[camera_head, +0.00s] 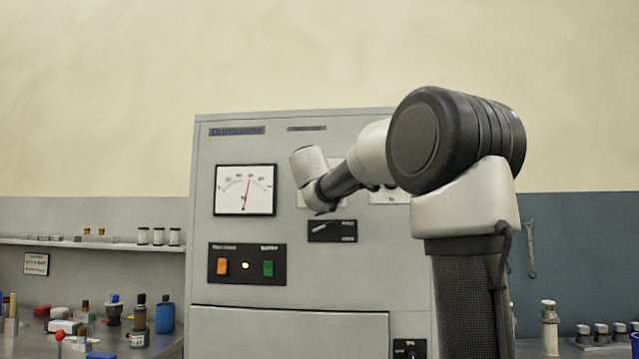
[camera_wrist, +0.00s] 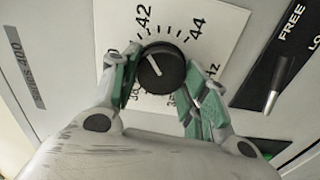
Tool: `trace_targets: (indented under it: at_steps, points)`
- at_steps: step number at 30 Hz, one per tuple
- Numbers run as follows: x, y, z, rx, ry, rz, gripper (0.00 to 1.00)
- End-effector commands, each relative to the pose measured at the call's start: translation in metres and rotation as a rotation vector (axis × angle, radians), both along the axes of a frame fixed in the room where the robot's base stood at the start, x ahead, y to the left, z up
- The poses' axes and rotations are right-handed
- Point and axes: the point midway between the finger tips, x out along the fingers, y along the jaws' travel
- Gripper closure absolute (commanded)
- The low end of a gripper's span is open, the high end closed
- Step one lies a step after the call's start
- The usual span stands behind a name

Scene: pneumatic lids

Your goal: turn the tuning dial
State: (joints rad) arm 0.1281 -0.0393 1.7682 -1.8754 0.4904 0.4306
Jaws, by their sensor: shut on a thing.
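The tuning dial (camera_wrist: 162,68) is a round black knob with a white pointer line, on a white scale plate (camera_wrist: 190,22) marked 42 and 44. The pointer tilts up and left, toward the 42 side. My gripper (camera_wrist: 161,82) has its green-padded fingers on either side of the knob, shut on it. In the head view my arm reaches the grey cabinet (camera_head: 300,285), and the dial is hidden behind my wrist.
A lever (camera_wrist: 274,88) on a black plate marked FREE is close to the right of my gripper. The cabinet also carries a meter (camera_head: 245,190), an orange switch (camera_head: 222,266) and a green switch (camera_head: 268,268). Bottles (camera_head: 165,315) stand on the left bench.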

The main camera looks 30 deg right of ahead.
Motion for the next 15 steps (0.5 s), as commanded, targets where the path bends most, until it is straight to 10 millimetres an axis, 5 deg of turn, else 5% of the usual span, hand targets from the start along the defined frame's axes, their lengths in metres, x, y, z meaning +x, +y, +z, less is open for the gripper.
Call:
trace_targets:
  at_steps: [7, 8, 9, 11, 15]
  points:
    - [0.0002, -0.0004, -0.0020, 0.001, 0.003, -0.001, 0.79]
    - [0.0002, -0.0004, -0.0020, 0.001, 0.003, -0.001, 0.50]
    - [0.0002, -0.0004, -0.0020, 0.001, 0.003, -0.001, 0.43]
    - [0.0002, -0.0003, -0.0017, 0.001, 0.003, -0.001, 0.34]
    - [0.0001, -0.0003, -0.0012, 0.000, 0.002, -0.001, 0.34]
